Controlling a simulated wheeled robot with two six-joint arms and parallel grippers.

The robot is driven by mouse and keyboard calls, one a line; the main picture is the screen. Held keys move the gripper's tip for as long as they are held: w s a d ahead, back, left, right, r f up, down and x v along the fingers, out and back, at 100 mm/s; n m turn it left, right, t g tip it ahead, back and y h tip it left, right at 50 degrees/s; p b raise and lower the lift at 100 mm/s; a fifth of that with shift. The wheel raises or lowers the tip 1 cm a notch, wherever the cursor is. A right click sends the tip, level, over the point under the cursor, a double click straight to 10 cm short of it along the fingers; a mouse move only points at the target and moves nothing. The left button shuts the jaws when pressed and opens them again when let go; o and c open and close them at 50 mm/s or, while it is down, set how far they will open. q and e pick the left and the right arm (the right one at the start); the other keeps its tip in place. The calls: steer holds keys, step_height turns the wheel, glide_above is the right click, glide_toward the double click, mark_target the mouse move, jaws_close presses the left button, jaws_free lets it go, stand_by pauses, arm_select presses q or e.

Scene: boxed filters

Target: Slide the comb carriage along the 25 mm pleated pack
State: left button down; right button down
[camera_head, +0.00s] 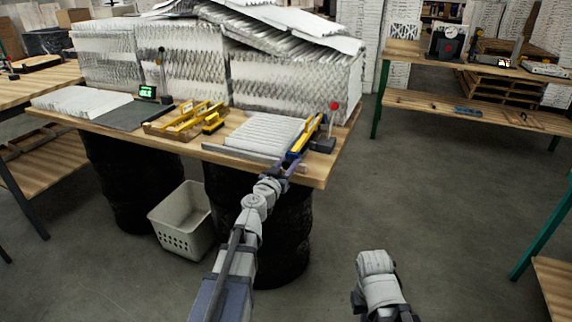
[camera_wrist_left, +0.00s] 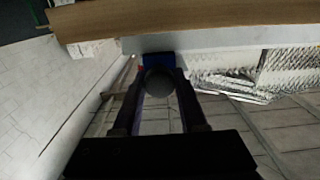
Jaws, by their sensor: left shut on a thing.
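The white pleated pack (camera_head: 262,132) lies flat at the near right part of the wooden bench. The comb carriage (camera_head: 306,134), a yellow and blue bar, stands along the pack's right end. My left gripper (camera_head: 290,164) is at the carriage's near end, by the bench's front edge. In the left wrist view my left gripper (camera_wrist_left: 160,95) is shut on a dark round knob (camera_wrist_left: 160,80), with a blue part (camera_wrist_left: 158,58) just beyond it. In the head view the arm partly hides this grip. My right arm shows low in the picture, but its gripper cannot be made out.
A post with a red ball (camera_head: 334,105) stands just right of the carriage. Yellow tools (camera_head: 188,118) lie left of the pack, beside a dark mat (camera_head: 118,115). Tall stacks of pleated filters (camera_head: 295,85) stand behind. A pale bin (camera_head: 183,220) is on the floor below.

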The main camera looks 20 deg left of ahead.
arm_select(q)
steer(key=shift+c, duration=2.4)
jaws_free()
steer(key=s, duration=0.7)
steer(key=shift+s+a, duration=0.3)
steer(key=shift+s, duration=0.05)
